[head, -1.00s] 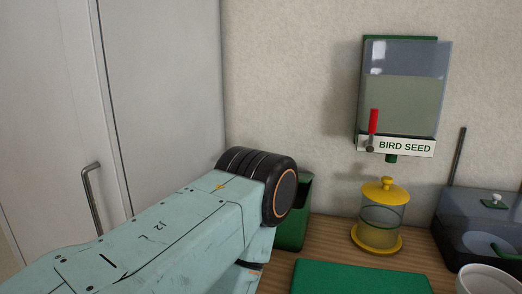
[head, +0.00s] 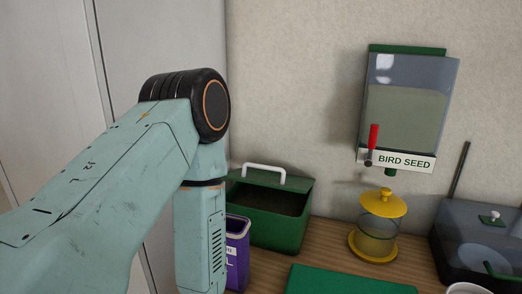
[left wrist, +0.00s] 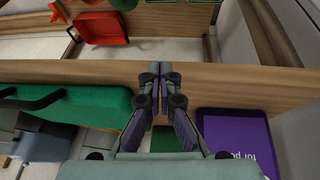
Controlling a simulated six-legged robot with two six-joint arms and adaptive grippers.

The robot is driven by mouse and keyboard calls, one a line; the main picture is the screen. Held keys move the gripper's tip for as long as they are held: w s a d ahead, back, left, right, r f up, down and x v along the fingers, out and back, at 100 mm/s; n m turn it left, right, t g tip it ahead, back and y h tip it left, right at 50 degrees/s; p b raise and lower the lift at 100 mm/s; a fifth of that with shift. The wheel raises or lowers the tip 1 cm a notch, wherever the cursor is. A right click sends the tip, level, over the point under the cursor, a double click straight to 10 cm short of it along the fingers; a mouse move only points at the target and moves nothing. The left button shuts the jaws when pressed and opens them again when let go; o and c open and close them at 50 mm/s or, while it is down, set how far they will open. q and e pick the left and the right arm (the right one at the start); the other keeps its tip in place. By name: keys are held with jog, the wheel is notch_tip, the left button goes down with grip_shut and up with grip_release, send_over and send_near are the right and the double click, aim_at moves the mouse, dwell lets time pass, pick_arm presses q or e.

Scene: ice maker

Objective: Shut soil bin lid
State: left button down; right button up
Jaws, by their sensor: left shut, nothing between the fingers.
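A green bin (head: 275,232) stands on the wooden counter against the wall in the head view. Its lid (head: 305,184) has a white handle (head: 263,172) and is raised at the back, with the dark inside showing in front of it. My left arm covers the area left of the bin, and its gripper is below the head view. In the left wrist view my left gripper (left wrist: 159,70) is shut and empty, in front of a wooden edge. I cannot make out the bin for certain in that view. My right gripper is in neither view.
A purple container (head: 237,252) stands beside the bin, close to my arm; a purple printed surface (left wrist: 235,140) shows in the wrist view. A green mat (head: 350,281) lies in front. A yellow-lidded jar (head: 379,225) stands right, under the bird seed dispenser (head: 405,105).

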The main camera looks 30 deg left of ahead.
pick_arm(q)
jog(key=w+a+r+t+p, duration=0.2)
jog(key=w+r+t+p, duration=0.1)
jog(key=w+r, duration=0.65)
notch_tip(320, 180, up, 21)
jog(key=t+y+p, duration=0.4)
jog(key=t+p, duration=0.1)
jog(key=t, duration=0.2)
send_over(263, 180)
jog(key=shift+w, duration=0.35)
notch_tip(263, 180, down, 3)
jog(key=shift+s+f+p, duration=0.1)
jog(key=shift+s+p, duration=0.05)
jog(key=shift+p, duration=0.25)
jog(key=shift+s+f, duration=0.35)
jog(key=shift+s, duration=0.05)
jog(key=shift+s+d+r, duration=0.1)
jog(key=shift+s, duration=0.1)
jog(key=shift+w+d, duration=0.1)
